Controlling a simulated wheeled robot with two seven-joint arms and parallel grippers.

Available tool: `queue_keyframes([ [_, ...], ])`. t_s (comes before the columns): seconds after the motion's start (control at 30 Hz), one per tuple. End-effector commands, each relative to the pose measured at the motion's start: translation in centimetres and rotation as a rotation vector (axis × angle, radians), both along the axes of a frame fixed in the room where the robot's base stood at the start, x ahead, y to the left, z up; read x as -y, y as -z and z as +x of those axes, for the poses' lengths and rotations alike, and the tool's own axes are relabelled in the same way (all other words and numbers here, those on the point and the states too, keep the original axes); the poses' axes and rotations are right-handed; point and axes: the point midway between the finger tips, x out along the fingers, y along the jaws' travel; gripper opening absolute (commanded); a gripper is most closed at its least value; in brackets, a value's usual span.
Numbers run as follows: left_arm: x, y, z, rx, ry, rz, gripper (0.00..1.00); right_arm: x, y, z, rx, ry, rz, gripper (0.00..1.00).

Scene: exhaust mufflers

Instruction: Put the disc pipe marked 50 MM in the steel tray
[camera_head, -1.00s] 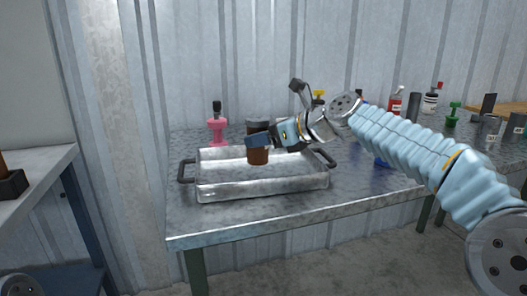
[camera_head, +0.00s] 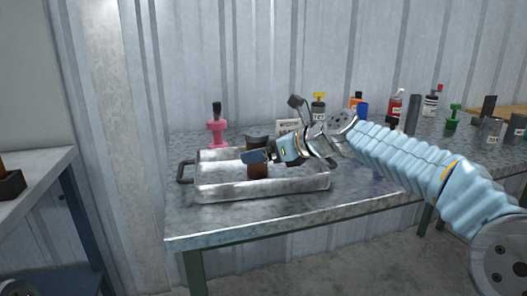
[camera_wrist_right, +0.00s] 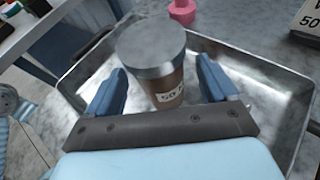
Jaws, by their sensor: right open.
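The disc pipe (camera_head: 257,171), brown with a grey metal top, stands roughly upright inside the steel tray (camera_head: 220,187). In the right wrist view the pipe (camera_wrist_right: 166,84) shows a white label reading 50, partly cut off by the gripper. My right gripper (camera_head: 256,156) is around the pipe's middle in the head view. In the right wrist view the gripper (camera_wrist_right: 162,88) has its blue fingers spread, one on each side of the pipe, with gaps visible. The tray also fills much of that view (camera_wrist_right: 290,95). My left gripper is not in view.
A pink part (camera_head: 217,130) stands behind the tray, and a white sign (camera_head: 288,127) stands behind my right gripper. Several bottles and parts, including a green one (camera_head: 454,116), stand at the table's right. A side table (camera_head: 40,165) is at left.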

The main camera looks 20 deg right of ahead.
Motion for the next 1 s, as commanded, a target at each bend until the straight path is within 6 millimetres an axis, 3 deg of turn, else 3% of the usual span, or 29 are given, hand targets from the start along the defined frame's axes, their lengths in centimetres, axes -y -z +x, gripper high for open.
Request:
queue_keyframes([
  [0.17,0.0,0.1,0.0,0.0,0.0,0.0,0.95,1.2,-0.9,-1.4,0.002,0.004,-0.001,0.86],
  [0.6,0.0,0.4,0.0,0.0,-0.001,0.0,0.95,6.4,-4.4,-7.8,0.001,0.003,0.0,0.86],
  [1.0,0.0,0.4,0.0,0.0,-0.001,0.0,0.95,7.0,-4.8,-8.6,0.0,0.0,0.0,0.86],
])
